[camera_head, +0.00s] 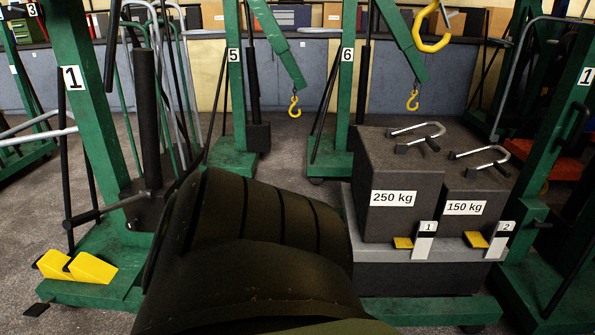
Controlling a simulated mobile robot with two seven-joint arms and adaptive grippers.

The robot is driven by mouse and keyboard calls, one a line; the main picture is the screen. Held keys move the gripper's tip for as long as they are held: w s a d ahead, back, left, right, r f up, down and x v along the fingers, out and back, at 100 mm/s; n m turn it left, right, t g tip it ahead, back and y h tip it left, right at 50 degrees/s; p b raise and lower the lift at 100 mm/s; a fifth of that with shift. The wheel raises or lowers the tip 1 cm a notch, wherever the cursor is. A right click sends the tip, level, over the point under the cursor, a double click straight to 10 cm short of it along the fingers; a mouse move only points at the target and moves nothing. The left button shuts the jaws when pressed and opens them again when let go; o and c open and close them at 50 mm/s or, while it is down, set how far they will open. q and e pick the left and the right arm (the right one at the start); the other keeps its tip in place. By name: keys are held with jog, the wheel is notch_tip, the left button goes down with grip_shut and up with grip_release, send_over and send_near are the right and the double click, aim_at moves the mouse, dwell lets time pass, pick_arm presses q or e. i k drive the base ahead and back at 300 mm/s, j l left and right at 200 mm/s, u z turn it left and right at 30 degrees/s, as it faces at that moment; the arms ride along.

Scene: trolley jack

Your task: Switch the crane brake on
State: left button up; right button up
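A green crane (92,130) with a "1" label stands close on the left. Two yellow wedge-shaped pedals (92,268) sit side by side on its green base, near the lower left; they look like the brake. The frame does not clearly show whether the brake is on or off. A small dark flat piece lies by the base's left corner. Neither of my grippers is in view. A large dark rounded part, likely my own arm, fills the lower middle and hides the floor and part of the crane's base.
A 250 kg block (398,180) and a 150 kg block (470,195), with metal handles, stand on a grey platform (410,279) at right. Another green crane (560,130) labelled "1" stands at far right. Cranes 5 (237,100) and 6 (346,100) stand behind. Floor shows at left.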

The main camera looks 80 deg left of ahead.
aim_at(37, 309)
jog(key=u, duration=4.4)
jog(key=i+j+z, duration=0.1)
jog(key=z, duration=0.3)
jog(key=i+j+z, duration=0.1)
jog(key=j+z, duration=0.25)
jog(key=i+j+z, duration=0.2)
jog(key=j, duration=0.3)
jog(key=j+z, duration=0.15)
jog(key=j, duration=0.35)
jog(key=i+j, duration=0.1)
jog(key=j, duration=0.4)
jog(key=i+j, duration=0.1)
jog(key=j, duration=0.45)
jog(key=l+z, duration=0.05)
